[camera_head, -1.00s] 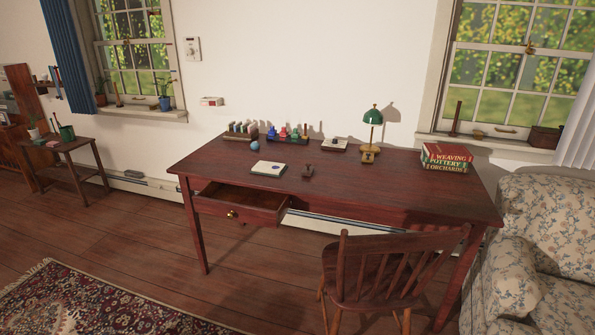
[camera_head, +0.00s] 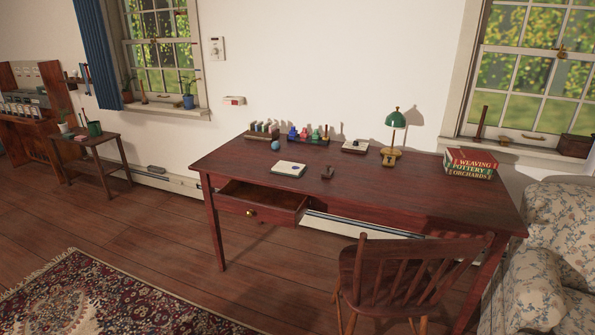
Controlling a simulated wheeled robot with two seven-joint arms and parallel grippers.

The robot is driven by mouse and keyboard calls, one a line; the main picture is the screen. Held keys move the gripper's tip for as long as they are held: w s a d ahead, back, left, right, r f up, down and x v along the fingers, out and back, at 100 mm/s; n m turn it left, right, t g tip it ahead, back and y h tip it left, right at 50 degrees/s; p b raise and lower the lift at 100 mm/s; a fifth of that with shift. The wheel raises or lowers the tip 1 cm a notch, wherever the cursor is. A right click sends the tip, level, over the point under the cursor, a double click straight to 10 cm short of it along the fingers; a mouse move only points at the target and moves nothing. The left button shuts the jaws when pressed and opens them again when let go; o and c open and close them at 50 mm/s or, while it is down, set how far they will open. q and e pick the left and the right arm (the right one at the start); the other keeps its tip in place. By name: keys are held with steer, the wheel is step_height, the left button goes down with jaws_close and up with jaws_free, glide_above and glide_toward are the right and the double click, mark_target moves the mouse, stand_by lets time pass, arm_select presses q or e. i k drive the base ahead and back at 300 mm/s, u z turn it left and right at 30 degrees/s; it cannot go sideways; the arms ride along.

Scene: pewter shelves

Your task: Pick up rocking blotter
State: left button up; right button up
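Neither of my grippers is in view.
The desk's left drawer (camera_head: 265,202) is pulled open. A wooden chair (camera_head: 420,268) stands at the desk's front right. Ink bottles, a green lamp (camera_head: 394,118) and stacked books (camera_head: 470,163) line the desk. A floral armchair (camera_head: 562,250) is at right; a rug (camera_head: 95,297) lies front left.

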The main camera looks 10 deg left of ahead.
mark_target(328, 172)
steer(key=u, duration=1)
steer(key=i, duration=2.95)
steer(key=z, duration=2.9)
